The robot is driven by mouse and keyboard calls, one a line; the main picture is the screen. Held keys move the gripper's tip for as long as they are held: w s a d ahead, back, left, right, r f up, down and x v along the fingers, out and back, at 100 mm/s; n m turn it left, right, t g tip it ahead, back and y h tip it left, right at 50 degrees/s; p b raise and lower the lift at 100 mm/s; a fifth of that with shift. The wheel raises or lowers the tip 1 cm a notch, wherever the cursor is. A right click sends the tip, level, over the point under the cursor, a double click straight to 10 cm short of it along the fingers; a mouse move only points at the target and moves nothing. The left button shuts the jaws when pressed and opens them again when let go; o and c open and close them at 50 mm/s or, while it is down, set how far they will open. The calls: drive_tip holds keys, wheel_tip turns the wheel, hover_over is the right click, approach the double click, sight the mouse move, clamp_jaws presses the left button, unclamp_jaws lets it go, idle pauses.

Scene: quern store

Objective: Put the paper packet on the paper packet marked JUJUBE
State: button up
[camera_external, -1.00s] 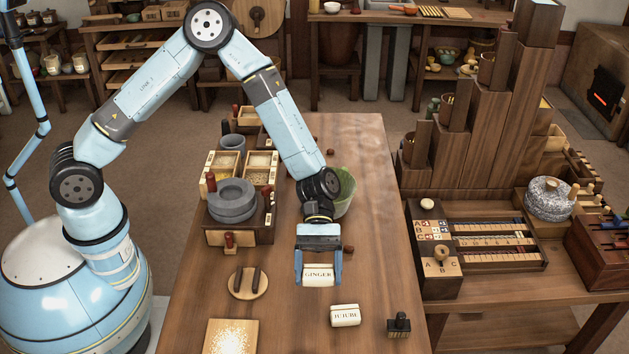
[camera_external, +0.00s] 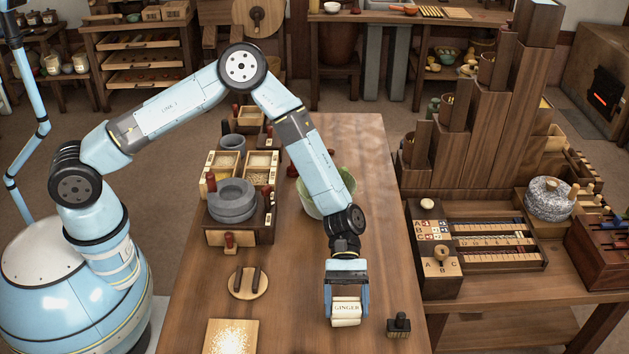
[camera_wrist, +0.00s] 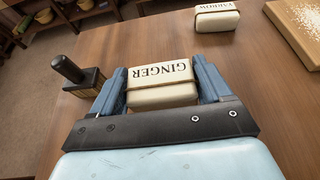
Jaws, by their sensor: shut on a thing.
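A cream paper packet marked GINGER (camera_external: 346,308) is held between the two blue fingers of my gripper (camera_external: 346,306). In the wrist view the GINGER packet (camera_wrist: 162,86) sits level between the fingertips, its label upside down. In the external view a pale strip of the JUJUBE packet (camera_external: 346,322) shows just below the GINGER packet, its label now covered. The GINGER packet is over it; I cannot tell whether they touch. The JUJUBE packet is hidden in the wrist view.
Another cream packet, apparently marked YARROW (camera_wrist: 217,16), lies on the table in the wrist view. A grain-covered board (camera_external: 230,338) and a round wooden board (camera_external: 248,283) lie to the left.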

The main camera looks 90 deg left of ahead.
drive_tip(key=o, duration=1)
drive_tip(key=shift+c, duration=0.2)
